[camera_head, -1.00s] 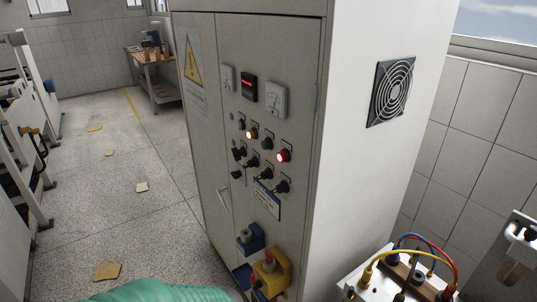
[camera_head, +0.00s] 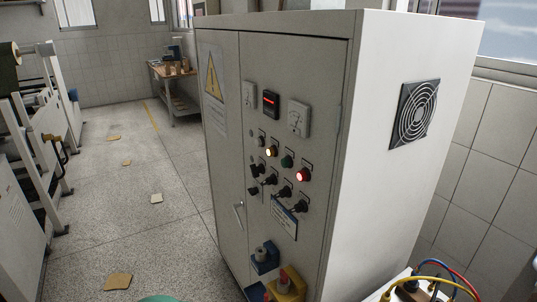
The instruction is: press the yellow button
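Several black knobs lie below this row. Neither gripper is in view. A small green shape shows at the bottom edge; I cannot tell what it is.
A fan grille (camera_head: 414,115) is on the cabinet's right side. Blue and yellow fittings (camera_head: 288,285) stick out low on its front. White machinery (camera_head: 40,150) stands at the left. Speckled floor with scattered scraps lies between. A workbench (camera_head: 173,75) stands at the back.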

